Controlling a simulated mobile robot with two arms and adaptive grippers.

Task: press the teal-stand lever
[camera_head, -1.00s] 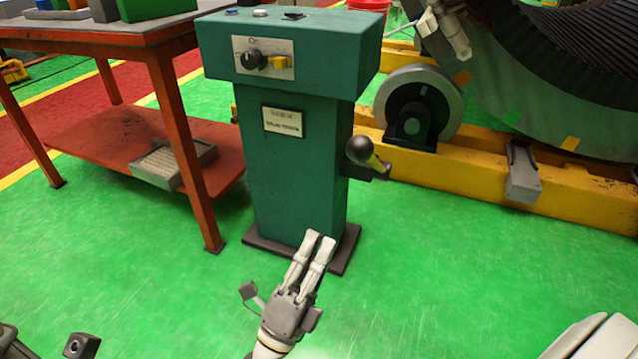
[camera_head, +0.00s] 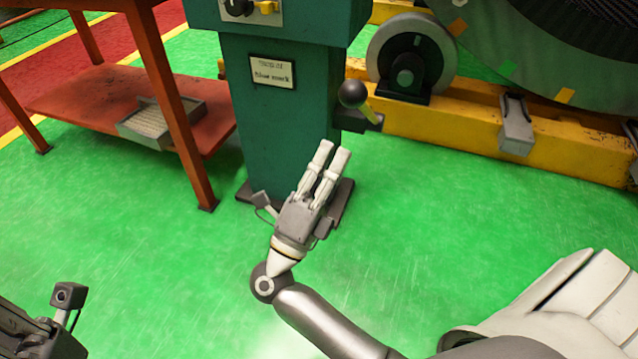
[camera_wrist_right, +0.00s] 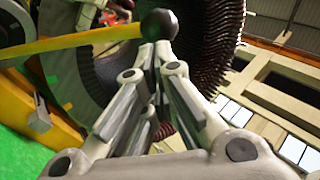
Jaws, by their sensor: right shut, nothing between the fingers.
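The teal stand (camera_head: 272,140) is upright ahead of me. Its lever (camera_head: 353,95) has a black ball knob and a yellow shaft, and sticks out from the stand's right side. My right gripper (camera_head: 334,150) is shut and empty, its fingertips pointing up just below and left of the knob in the head view. In the right wrist view the knob (camera_wrist_right: 158,23) shows just beyond the fingertips (camera_wrist_right: 155,50), with the yellow shaft running left. I cannot tell whether they touch. Only part of my left wrist shows at the lower left; its fingers are hidden.
An orange-red table (camera_head: 175,110) with a grey tray (camera_head: 160,122) on its lower shelf stands left of the stand. A yellow beam (camera_head: 440,125) with a grey roller (camera_head: 412,55) and a large stator ring lie behind right. The green floor in front is clear.

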